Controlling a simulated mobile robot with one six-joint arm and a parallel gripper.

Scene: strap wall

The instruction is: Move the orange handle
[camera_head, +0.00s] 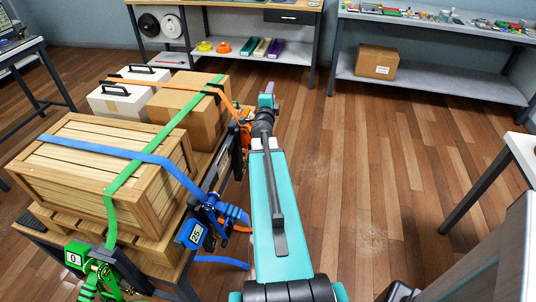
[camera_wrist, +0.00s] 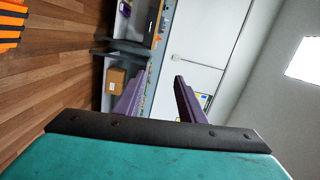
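The orange ratchet handle (camera_head: 245,133) is at the right edge of the loaded pallet in the head view, just left of my arm and partly hidden by dark parts. An orange ribbed part (camera_wrist: 10,30) shows at the top left edge of the wrist view. The orange strap (camera_head: 165,86) runs from it over the boxes. My gripper (camera_head: 267,97) is just beyond and right of the orange ratchet. In the wrist view its two purple fingers (camera_wrist: 160,80) stand apart with nothing between them.
A blue ratchet (camera_head: 192,235) marked 25 and a green ratchet (camera_head: 75,257) marked 0 hang nearer on the same side. The straps cross a wooden crate (camera_head: 95,190) and a cardboard box (camera_head: 190,105). Open floor (camera_head: 375,170) lies right of my arm; shelves stand behind.

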